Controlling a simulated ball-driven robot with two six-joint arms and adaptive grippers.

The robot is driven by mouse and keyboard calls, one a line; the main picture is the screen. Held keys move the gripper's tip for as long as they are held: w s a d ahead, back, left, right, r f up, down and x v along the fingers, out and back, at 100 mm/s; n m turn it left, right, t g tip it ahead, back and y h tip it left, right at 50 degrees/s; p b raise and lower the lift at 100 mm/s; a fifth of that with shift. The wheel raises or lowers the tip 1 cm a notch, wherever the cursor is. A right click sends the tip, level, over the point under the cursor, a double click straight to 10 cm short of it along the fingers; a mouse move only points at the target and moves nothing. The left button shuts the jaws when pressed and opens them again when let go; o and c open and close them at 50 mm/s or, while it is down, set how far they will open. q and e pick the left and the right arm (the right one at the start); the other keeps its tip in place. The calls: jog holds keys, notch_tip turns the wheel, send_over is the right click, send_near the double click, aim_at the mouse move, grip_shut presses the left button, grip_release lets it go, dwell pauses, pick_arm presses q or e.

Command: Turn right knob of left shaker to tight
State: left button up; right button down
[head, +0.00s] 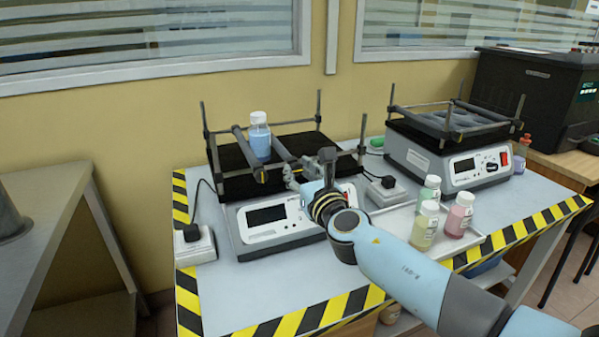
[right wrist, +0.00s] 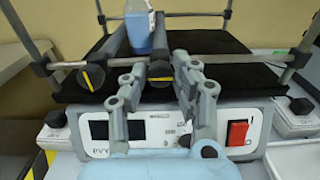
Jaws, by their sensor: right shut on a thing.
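The left shaker (head: 268,232) stands on the striped-edge table, with a black platform and a frame of rods. Its right knob (right wrist: 160,72) is dark and round, with a yellow mark lying about level. Its left knob (right wrist: 94,76) has a steeply tilted yellow mark. My right gripper (right wrist: 157,80) is shut on the right knob, one finger on each side. In the head view my right gripper (head: 291,174) reaches the shaker's front edge and mostly hides that knob. A bottle of blue liquid (head: 260,138) stands upright between the shaker's bars. My left gripper is not in view.
A second shaker (head: 462,164) stands to the right. A white tray (head: 396,222) with several coloured bottles lies between, close to my right arm. Power sockets (head: 194,246) flank the left shaker. A red switch (right wrist: 237,132) sits on its front panel.

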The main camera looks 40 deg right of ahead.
jog(key=m+b, duration=0.1)
jog(key=m, duration=0.1)
jog(key=m+b, duration=0.1)
jog(key=m, duration=0.1)
jog(key=shift+f+m, duration=0.2)
jog(key=shift+m, duration=0.1)
jog(key=m+b, duration=0.2)
jog(key=m, duration=0.2)
jog(key=shift+d+m, duration=0.1)
jog(key=shift+m, duration=0.2)
jog(key=m+b, duration=0.2)
jog(key=m, duration=0.2)
jog(key=shift+f+m, duration=0.1)
jog(key=shift+m, duration=0.2)
jog(key=shift+m+b, duration=1)
jog(key=shift+m, duration=1)
jog(key=c, duration=1)
grip_release()
jog(key=shift+c, duration=0.2)
